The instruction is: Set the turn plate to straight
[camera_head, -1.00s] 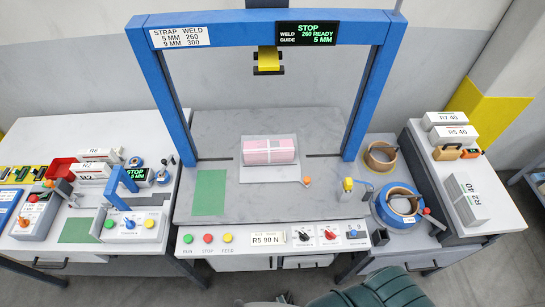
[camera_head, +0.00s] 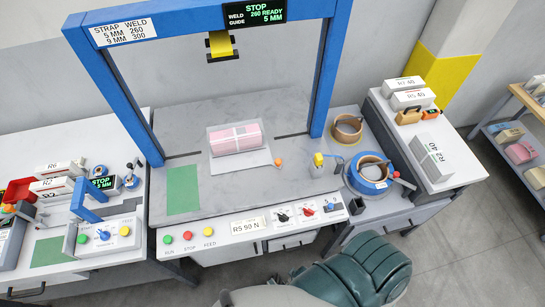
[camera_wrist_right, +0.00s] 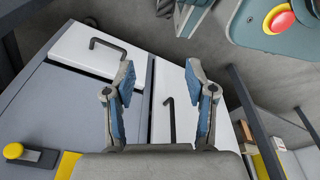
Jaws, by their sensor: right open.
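The turn plate (camera_head: 253,164) is a flat pale plate on the grey table under the blue strapping arch. A small orange knob (camera_head: 278,162) is at its right front corner. A pink bundle with white bands (camera_head: 236,138) lies on the plate. Plate and bundle look slightly skewed in the tilted head view, so I cannot tell their exact angle to the table. My right gripper (camera_wrist_right: 160,76) is open and empty in the right wrist view, above white fronts with black handles, away from the plate. My left gripper is not in view.
The blue arch (camera_head: 115,95) stands around the plate. A front panel with coloured buttons and knobs (camera_head: 250,226) runs along the near edge. Strap rolls (camera_head: 369,173) stand at the right. A green mat (camera_head: 184,190) lies left of the plate. Floor is clear at the lower right.

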